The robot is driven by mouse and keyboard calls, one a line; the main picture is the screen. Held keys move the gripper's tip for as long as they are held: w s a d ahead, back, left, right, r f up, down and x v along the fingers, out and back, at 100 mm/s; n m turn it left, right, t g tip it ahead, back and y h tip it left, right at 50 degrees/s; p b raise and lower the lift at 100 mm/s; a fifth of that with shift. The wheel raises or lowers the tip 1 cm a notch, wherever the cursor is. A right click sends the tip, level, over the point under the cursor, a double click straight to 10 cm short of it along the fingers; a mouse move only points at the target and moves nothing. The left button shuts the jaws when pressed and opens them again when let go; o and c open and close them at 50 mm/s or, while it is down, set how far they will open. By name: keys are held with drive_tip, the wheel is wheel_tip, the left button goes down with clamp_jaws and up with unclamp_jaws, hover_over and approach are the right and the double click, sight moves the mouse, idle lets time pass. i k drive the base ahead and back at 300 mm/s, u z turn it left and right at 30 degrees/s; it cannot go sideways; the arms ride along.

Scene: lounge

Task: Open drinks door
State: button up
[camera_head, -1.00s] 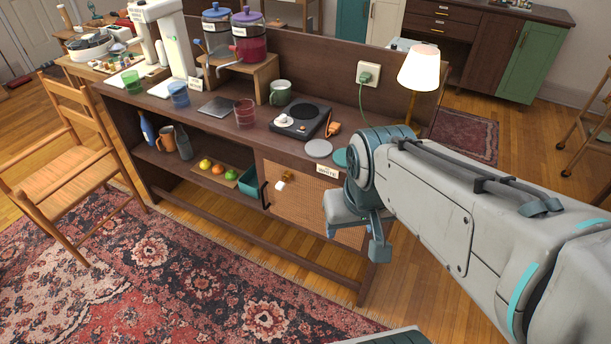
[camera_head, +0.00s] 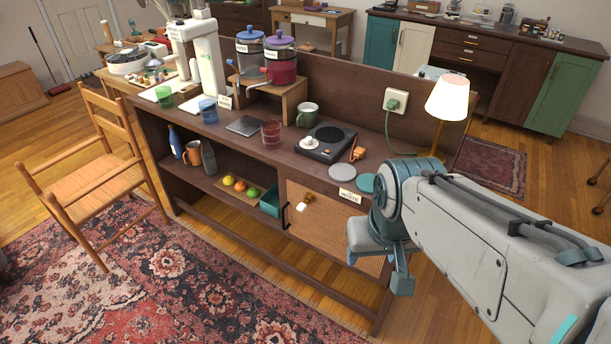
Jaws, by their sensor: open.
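The drinks station is a dark wooden sideboard (camera_head: 240,150) with a woven-panel door (camera_head: 325,222) at the right of its front. I take this to be the drinks door; it looks shut. A black upright handle (camera_head: 286,216) is at the door's left edge. A brass-coloured piece (camera_head: 308,198) and a small white piece (camera_head: 301,208) show near the door's upper left. My gripper (camera_head: 377,270) is open and points down in front of the door's right part, to the right of the handle and apart from it. It hides part of the door's right side.
The shelf left of the door holds a teal bin (camera_head: 270,203), fruit, a mug and bottles. A hot plate (camera_head: 326,142), cups, drink dispensers and a lamp (camera_head: 446,100) stand on top. A wooden chair (camera_head: 95,175) is at left. The rug (camera_head: 190,285) in front is clear.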

sight(321, 227)
drive_tip(key=z, duration=0.05)
drive_tip(key=k, duration=0.65)
drive_tip(key=u, duration=0.85)
drive_tip(key=i, duration=1.4)
drive_tip(key=z, duration=0.3)
